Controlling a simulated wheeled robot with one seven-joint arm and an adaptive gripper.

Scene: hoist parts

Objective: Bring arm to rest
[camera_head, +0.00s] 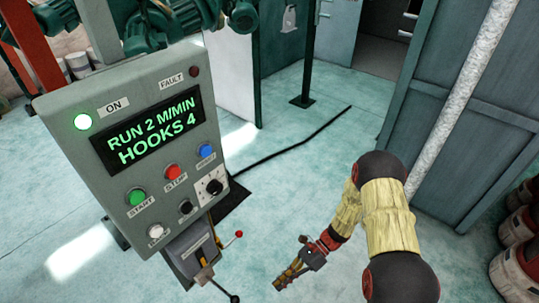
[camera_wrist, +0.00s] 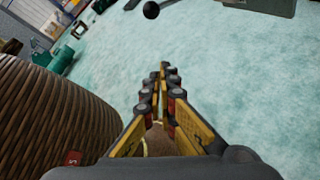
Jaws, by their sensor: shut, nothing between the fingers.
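My arm reaches down from the lower right in the head view, with a yellow sleeve and red and dark joints. My gripper (camera_head: 287,275) hangs over the pale floor, right of the control box's lever base. In the wrist view my gripper (camera_wrist: 162,75) shows its two yellow and dark fingers meeting at the tips, with nothing between them. The fingers appear clear of everything around them.
A grey control box (camera_head: 145,150) stands at the left, its screen reading "RUN 2 M/MIN HOOKS 4" and its ON lamp lit. Levers with a red knob (camera_head: 239,234) and a black knob (camera_head: 235,299) stick out below it. Red-brown drums (camera_head: 518,265) stand at the right edge. Open floor (camera_head: 290,190) lies between.

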